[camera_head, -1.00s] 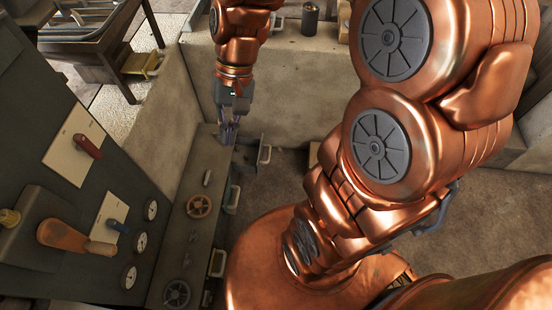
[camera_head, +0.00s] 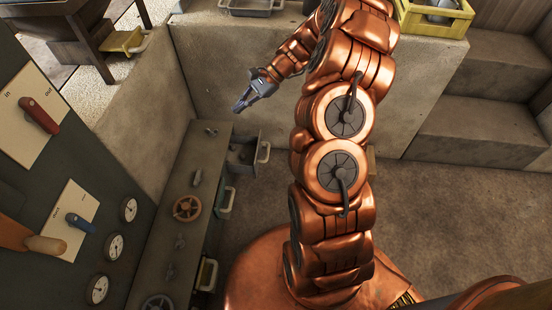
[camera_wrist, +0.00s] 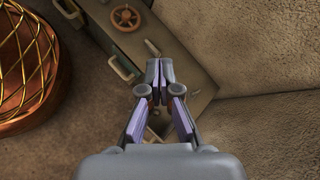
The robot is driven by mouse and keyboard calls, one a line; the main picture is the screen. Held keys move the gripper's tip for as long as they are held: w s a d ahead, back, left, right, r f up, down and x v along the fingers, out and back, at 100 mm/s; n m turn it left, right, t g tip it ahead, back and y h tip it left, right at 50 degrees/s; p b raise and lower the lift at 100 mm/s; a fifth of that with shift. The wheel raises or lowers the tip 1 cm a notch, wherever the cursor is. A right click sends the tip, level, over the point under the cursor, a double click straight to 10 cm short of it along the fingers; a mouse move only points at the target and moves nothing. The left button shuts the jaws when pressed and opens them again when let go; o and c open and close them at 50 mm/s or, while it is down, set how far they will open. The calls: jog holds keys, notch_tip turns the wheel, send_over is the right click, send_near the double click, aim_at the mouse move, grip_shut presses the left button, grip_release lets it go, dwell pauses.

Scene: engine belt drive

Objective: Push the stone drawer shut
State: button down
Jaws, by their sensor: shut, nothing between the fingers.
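A grey drawer (camera_head: 241,167), which I take to be the stone drawer, stands pulled out at the far end of the low bench (camera_head: 205,150). Its pale handle (camera_head: 264,152) faces right. My gripper (camera_head: 238,108) is shut and empty, above and beyond this drawer, with its fingers pointing down to the left; I see no contact. In the wrist view, my shut gripper (camera_wrist: 159,68) covers most of the area where this drawer lies, so its opening is largely hidden there.
Two more drawers, a green-handled one (camera_head: 228,203) and a yellowish-handled one (camera_head: 207,275), sit nearer along the bench, below a brown valve wheel (camera_head: 187,208). A stone wall (camera_head: 280,70) stands behind. The floor (camera_head: 270,200) right of the drawers is clear.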

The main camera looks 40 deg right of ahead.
jog(key=s+d+f+m+t+h+b, duration=0.15)
jog(key=d+f+m+b, duration=0.25)
jog(key=d+f, duration=0.55)
jog(key=s+d+f+m+t+b, duration=0.25)
jog(key=d+f, duration=0.35)
jog(key=f, duration=0.7)
jog(key=s+d+f+m+t+h+b, duration=0.1)
jog(key=d+f+m+b, duration=0.35)
jog(key=d+f, duration=0.55)
jog(key=a+r+b+x, duration=0.1)
jog(key=b+x, duration=0.4)
jog(key=x, duration=0.9)
jog(key=shift+w+a+r, duration=0.25)
jog(key=shift+w+a, duration=0.1)
jog(key=shift+a, duration=0.3)
jog(key=shift+w, duration=0.1)
